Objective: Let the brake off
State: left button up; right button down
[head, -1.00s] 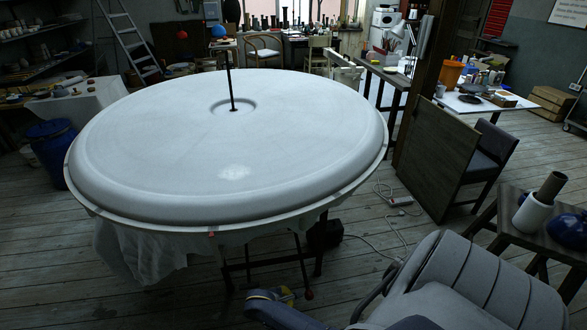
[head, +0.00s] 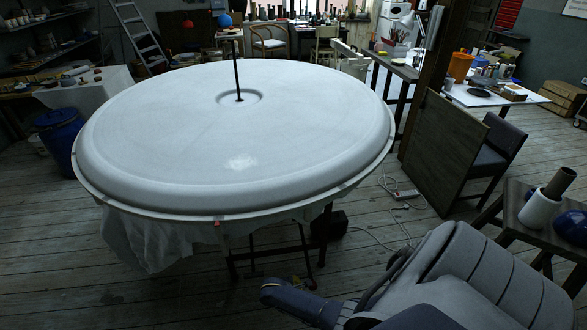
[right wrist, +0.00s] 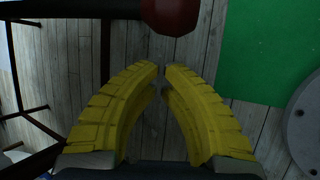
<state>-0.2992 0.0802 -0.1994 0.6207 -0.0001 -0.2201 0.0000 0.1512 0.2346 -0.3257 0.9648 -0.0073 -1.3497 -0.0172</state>
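The brake lever (head: 305,255) is a dark rod that slants down under the front of the big round white plaster wheel (head: 160,165). Its red ball knob (right wrist: 170,14) shows at the top edge of the right wrist view, just beyond my fingertips and apart from them. My right gripper (right wrist: 161,69) has yellow curved fingers with tips almost together and nothing between them. In the head view my right arm reaches in low beside the lever, and its wrist mostly hides the fingers. My left gripper is in neither view.
White cloth (head: 150,240) hangs under the wheel's left front. A cable and power strip (head: 405,194) lie on the plank floor to the right. A board (head: 440,150) and a dark stool (head: 520,215) stand at the right. A green patch (right wrist: 270,50) shows in the wrist view.

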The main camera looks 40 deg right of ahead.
jog(key=shift+s+d+r, duration=0.25)
jog(key=shift+s+d, duration=0.3)
jog(key=shift+s+d+r, duration=0.25)
jog(key=shift+s+d, duration=0.25)
dwell(0.4)
jog(key=shift+r, duration=0.1)
